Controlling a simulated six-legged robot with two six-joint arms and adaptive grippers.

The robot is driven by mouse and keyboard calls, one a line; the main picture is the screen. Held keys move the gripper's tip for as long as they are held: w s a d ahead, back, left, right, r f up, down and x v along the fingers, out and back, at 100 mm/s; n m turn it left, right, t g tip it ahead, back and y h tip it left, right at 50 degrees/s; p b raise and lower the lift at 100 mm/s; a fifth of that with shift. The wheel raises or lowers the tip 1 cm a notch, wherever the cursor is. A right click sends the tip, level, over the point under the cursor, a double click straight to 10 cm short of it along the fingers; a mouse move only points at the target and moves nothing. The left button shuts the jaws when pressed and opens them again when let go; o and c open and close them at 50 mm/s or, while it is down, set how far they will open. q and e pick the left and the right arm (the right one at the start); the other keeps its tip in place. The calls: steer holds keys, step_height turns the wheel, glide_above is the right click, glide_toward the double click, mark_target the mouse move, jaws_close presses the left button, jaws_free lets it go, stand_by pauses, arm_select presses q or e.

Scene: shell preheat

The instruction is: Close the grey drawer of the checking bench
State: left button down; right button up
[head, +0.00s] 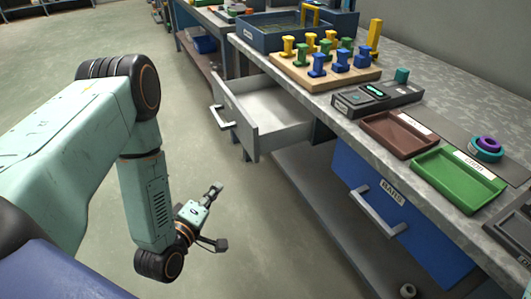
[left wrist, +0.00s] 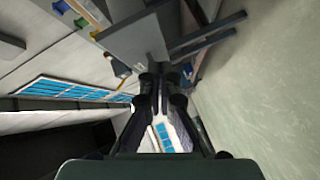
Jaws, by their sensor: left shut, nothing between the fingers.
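The grey drawer (head: 270,121) of the checking bench stands pulled out, its pale inside showing empty. Its front faces left and carries a bar handle (head: 222,118). My left gripper (head: 215,189) is below and to the left of the drawer in the head view, in front of the bench, apart from the handle. Its fingers are together with nothing between them; they also show in the left wrist view (left wrist: 155,92). A grey panel ahead of the fingers in that view is hard to identify. My right gripper is in neither view.
The bench top (head: 330,104) holds a wooden board (head: 300,75) with coloured pegs, a dark device (head: 376,97), a brown tray (head: 397,133) and a green tray (head: 459,180). A blue drawer (head: 400,225) below is shut. The floor left of the bench is clear.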

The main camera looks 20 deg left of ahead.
arm_select(q)
step_height(320, 180, up, 3)
steer(key=n+t, duration=0.2)
steer(key=n, duration=0.2)
steer(key=b, duration=0.3)
glide_toward(251, 142)
steer(key=w+a, duration=0.3)
steer(key=shift+w+d+b, duration=0.3)
steer(key=shift+w+d, duration=0.65)
steer(key=shift+w, duration=0.15)
steer(key=shift+w+d, duration=0.25)
steer(key=shift+w, duration=0.1)
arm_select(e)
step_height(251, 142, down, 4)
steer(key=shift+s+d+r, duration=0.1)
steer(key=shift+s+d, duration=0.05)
arm_select(q)
steer(key=shift+d+r, duration=0.1)
